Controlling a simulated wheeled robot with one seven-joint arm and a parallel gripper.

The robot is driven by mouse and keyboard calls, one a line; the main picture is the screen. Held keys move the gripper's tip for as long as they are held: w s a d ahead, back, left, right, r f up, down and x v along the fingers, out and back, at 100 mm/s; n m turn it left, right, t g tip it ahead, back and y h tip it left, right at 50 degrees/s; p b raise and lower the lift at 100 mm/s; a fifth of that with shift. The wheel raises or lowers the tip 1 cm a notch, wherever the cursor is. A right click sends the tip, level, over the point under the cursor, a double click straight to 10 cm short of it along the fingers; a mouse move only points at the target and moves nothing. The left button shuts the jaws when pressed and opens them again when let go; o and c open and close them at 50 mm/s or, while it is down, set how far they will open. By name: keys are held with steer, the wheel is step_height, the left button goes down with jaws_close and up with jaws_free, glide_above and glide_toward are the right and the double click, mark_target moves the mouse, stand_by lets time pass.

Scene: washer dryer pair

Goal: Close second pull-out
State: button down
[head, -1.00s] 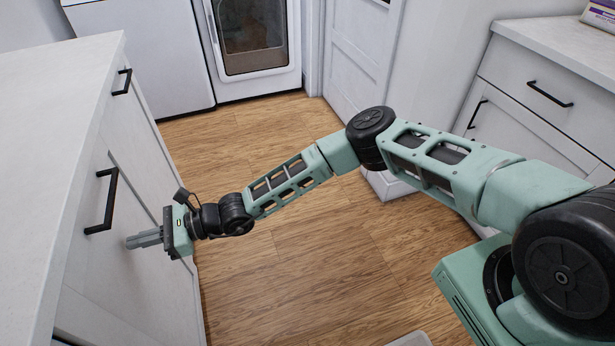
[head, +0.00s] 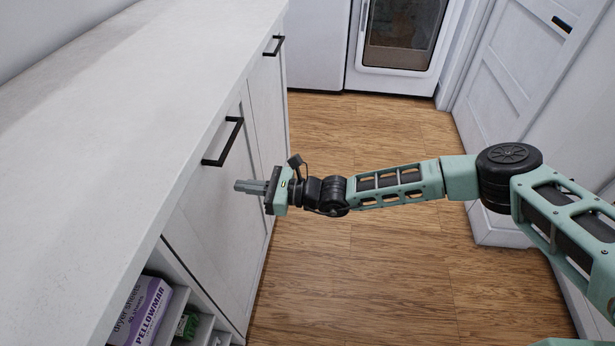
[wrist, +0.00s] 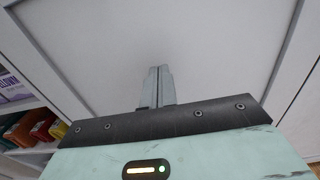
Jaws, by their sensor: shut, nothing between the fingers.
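Two white pull-out fronts with black bar handles stand side by side under the left counter. The near front (head: 215,215) has its handle (head: 225,145) near its top. The far front (head: 268,100) has its handle (head: 274,46) near the far end. Both look flush or nearly flush with the cabinet; a small gap cannot be ruled out. My gripper (head: 240,186) is shut and empty, pointing at the near front below and right of its handle. In the wrist view the shut fingers (wrist: 157,75) point at the white panel (wrist: 215,45); contact cannot be told.
The countertop (head: 150,100) runs above the fronts. Open shelves at the near left hold a purple and white dryer-sheets box (head: 142,310) and other packs. A dryer (head: 403,45) stands at the back. A white door (head: 515,90) is at right. The wood floor (head: 390,260) is clear.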

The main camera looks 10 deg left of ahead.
steer(key=d, duration=1.2)
steer(key=s+d+r+n+g+h+p, duration=0.4)
steer(key=s+r+n+g+h, duration=0.35)
steer(key=s+r+n, duration=0.65)
steer(key=s+d+r+n+t+h+p, duration=0.2)
steer(key=s+d+r+n+t+h, duration=0.1)
steer(key=d+r, duration=0.6)
steer(key=s+d+r+n+t+h+p, duration=0.3)
steer(key=s+d+r+n+h, duration=0.3)
steer(key=d, duration=0.5)
step_height(320, 180, up, 3)
steer(key=n+t+h, duration=0.1)
steer(key=n, duration=0.1)
steer(key=shift+d+n, duration=0.2)
steer(key=shift+n, duration=0.1)
steer(key=shift+t, duration=0.25)
